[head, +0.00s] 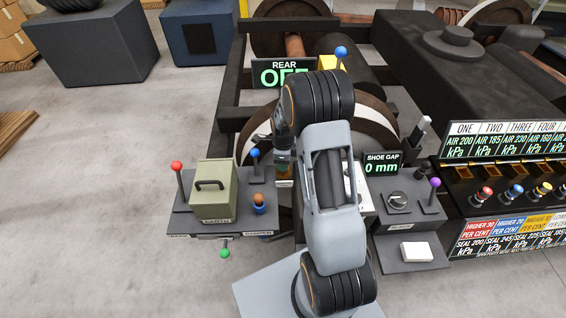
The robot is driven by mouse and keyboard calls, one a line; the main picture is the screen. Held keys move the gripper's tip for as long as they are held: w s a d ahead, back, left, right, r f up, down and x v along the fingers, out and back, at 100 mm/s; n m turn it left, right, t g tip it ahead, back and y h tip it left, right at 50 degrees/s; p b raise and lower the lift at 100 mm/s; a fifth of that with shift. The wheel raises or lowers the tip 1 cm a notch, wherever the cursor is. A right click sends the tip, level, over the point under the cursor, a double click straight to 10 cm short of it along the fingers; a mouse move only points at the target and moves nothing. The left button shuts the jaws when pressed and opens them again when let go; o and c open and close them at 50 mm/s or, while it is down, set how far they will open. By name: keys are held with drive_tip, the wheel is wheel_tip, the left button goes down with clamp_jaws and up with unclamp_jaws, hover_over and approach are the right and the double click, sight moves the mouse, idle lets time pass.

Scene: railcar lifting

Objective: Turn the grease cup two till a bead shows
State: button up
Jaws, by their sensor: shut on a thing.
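My gripper (283,163) points down just left of my forearm, in front of the dark wheel and frame of the railcar truck (228,100). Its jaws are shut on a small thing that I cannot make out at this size. A small pale label (285,183) shows just below it. I cannot pick out grease cup two or any bead of grease. My arm hides much of the middle of the truck.
A left stand (188,221) carries a green box (214,191) and red and blue levers. A right stand (410,256) holds a dial (398,202), a purple lever and a "SHOE GAP 0 mm" display (382,164). A gauge panel (500,140) stands far right.

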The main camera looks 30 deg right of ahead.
drive_tip(key=shift+w+m, duration=0.1)
drive_tip(key=shift+m, duration=0.6)
drive_tip(key=shift+r+m, duration=0.1)
drive_tip(key=shift+m, duration=0.2)
drive_tip(key=o, duration=0.7)
drive_tip(key=shift+a, duration=0.1)
drive_tip(key=shift+o, duration=1.2)
wheel_tip(320, 180, up, 14)
